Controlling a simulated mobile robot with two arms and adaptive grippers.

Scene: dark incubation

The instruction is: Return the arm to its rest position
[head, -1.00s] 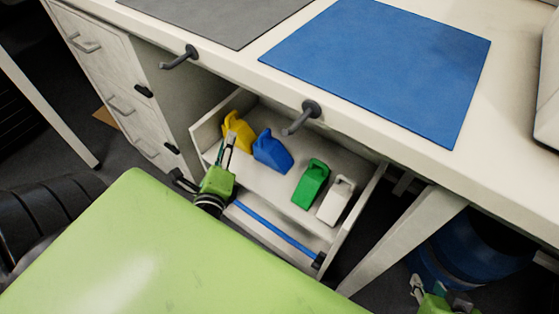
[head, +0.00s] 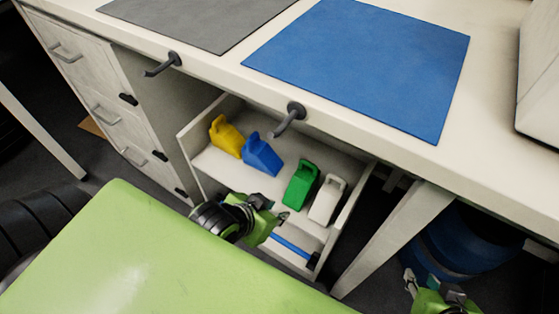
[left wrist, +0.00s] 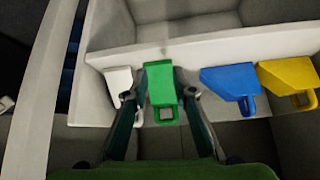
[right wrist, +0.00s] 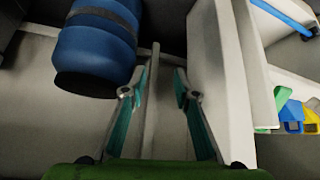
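My left gripper (head: 282,216) is over the front of the open drawer (head: 186,156). In the left wrist view its fingers (left wrist: 163,92) are apart, with the green bottle (left wrist: 161,85) seen between them; no hold on it is visible. The yellow bottle (head: 226,136) is at the left. My right gripper (head: 420,280) is low at the right, beside the desk leg; in the right wrist view (right wrist: 165,85) it is open and empty.
The drawer front has a blue handle bar (head: 290,246). A blue barrel (head: 462,244) stands under the desk, close to my right gripper. Dark hooks (head: 290,119) stick out from the desk edge. A blue mat (head: 365,65) and a grey mat (head: 200,20) lie on top.

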